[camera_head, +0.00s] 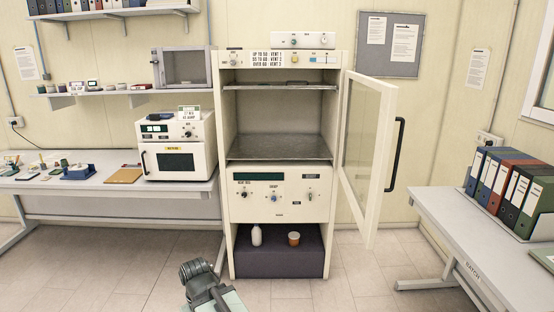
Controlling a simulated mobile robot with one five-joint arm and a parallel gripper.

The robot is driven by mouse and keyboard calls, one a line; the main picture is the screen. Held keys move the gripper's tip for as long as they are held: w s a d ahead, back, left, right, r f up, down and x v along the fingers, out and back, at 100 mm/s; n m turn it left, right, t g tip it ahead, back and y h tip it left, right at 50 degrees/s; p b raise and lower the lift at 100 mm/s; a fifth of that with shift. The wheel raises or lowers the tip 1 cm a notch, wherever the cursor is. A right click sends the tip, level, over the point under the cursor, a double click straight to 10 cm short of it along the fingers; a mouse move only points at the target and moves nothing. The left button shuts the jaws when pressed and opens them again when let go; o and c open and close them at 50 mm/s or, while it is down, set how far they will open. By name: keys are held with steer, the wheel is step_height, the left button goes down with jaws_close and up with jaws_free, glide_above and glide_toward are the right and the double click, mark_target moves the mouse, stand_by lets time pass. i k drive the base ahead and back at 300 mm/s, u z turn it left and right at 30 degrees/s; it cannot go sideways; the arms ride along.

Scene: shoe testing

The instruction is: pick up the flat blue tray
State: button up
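A blue, fairly low object (78,173) lies on the left bench; it is the only tray-like blue thing I can make out, and small items seem to be on or beside it. It is too small to tell for sure that it is the flat blue tray. Part of my dark grey arm (205,287) shows at the bottom, in front of the tall cabinet and well apart from the bench. I cannot make out gripper fingers or anything held.
A tall cream cabinet (279,206) stands in the middle, its glass door (363,150) swung open to the right. A small oven (177,160) and a brown board (124,176) are on the left bench (110,190). Binders (511,190) stand on the right desk. Floor between is clear.

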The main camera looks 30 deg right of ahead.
mark_target(154, 117)
steer(key=u, duration=0.25)
steer(key=i, duration=4.05)
steer(key=u, duration=1.05)
steer(key=i, duration=1.85)
steer(key=z, duration=0.6)
